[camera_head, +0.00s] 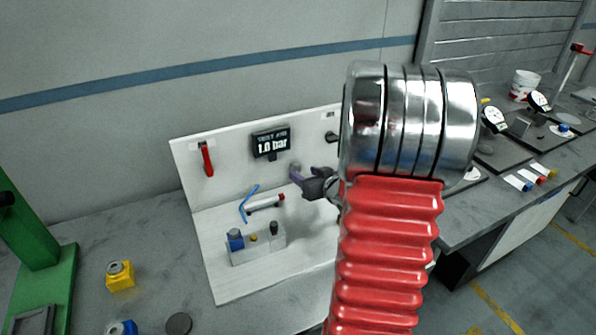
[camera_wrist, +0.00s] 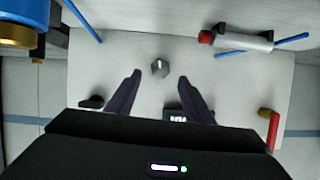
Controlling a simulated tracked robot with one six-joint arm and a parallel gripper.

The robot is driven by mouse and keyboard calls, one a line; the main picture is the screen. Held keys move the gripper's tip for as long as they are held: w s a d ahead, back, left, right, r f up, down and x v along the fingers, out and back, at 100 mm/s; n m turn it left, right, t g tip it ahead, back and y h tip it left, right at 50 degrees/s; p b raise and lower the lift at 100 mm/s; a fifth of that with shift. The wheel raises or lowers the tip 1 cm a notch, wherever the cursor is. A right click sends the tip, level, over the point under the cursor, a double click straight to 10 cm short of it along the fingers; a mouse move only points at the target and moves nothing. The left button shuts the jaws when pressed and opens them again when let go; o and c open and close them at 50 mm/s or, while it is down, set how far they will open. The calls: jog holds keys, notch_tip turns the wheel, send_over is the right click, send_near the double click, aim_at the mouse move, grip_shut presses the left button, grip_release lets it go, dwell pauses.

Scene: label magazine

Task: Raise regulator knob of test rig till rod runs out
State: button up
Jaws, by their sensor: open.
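The test rig (camera_head: 200,225) is a white base with an upright white panel. Its dark display (camera_head: 271,143) reads 1.0 bar. The regulator knob (camera_wrist: 160,68), grey and faceted with a pale mark, is in the wrist view; in the head view I cannot make it out behind my arm and gripper. My gripper (camera_wrist: 161,76) is open, with its dark fingers on either side of the knob's line and tips close to it; I cannot tell the depth gap. It also shows before the panel in the head view (camera_head: 299,174). The cylinder (camera_head: 262,203) has a red end; no bare rod length is discernible.
A red lever (camera_head: 207,160) hangs on the panel's left. A valve block (camera_head: 258,247) with blue, yellow and black knobs stands on the base. A yellow block (camera_head: 120,276) and green stand (camera_head: 40,240) are left. My red arm covers the rig's right side.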

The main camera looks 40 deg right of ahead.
aim_at(297, 169)
jog(key=shift+x, duration=2.95)
jog(key=shift+c, duration=0.5)
jog(key=c, duration=1)
jog(key=shift+o, duration=0.2)
jog(key=shift+s+d+m+y, duration=0.1)
jog(key=shift+d+m+y, duration=0.05)
jog(key=shift+m+y, duration=0.7)
jog(key=shift+m, duration=0.25)
